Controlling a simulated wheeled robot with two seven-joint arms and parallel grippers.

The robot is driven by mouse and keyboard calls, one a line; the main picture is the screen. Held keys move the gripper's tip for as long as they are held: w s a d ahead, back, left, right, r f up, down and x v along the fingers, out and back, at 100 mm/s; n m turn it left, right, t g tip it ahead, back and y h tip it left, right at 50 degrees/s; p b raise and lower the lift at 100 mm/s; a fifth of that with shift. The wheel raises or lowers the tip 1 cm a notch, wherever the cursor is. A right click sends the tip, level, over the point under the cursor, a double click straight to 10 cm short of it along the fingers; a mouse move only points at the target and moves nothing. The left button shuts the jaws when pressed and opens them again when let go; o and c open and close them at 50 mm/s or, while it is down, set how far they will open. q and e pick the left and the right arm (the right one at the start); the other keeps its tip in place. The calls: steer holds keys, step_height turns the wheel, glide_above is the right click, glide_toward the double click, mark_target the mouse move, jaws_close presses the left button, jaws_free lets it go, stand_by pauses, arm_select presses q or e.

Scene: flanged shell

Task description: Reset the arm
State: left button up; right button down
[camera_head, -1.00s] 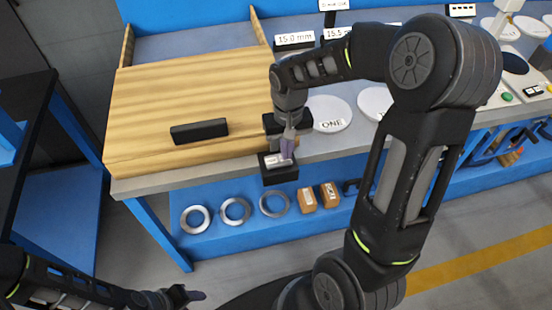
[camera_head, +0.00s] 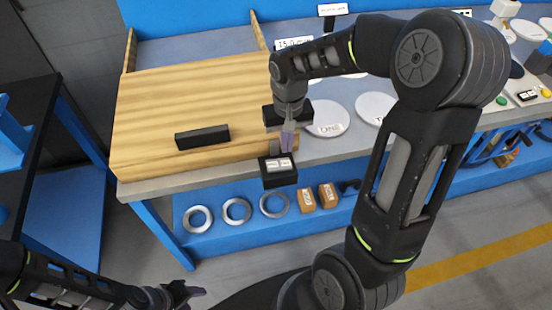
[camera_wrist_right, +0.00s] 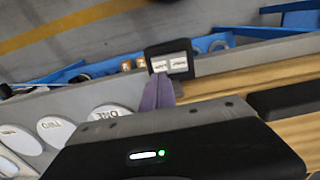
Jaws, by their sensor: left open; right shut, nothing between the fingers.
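My right arm reaches in from the right over the workbench. Its gripper (camera_head: 287,148) points down near the bench's front edge, its purple fingers shut and empty. Just beyond the fingertips in the head view is a small black box (camera_head: 279,181) with two white labels. The right wrist view shows the shut fingers (camera_wrist_right: 158,92) close to the box (camera_wrist_right: 170,59); whether they touch it I cannot tell. My left gripper (camera_head: 187,293) is low at the bottom left, away from the bench, open and empty.
A wooden board (camera_head: 190,100) on the bench carries a black bar (camera_head: 202,136). White round plates (camera_head: 326,118) lie right of the gripper. A blue lower shelf (camera_head: 240,239) holds metal rings (camera_head: 237,211) and small brown boxes (camera_head: 307,200). A dark table stands at left.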

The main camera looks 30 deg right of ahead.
steer(key=shift+r, duration=0.7)
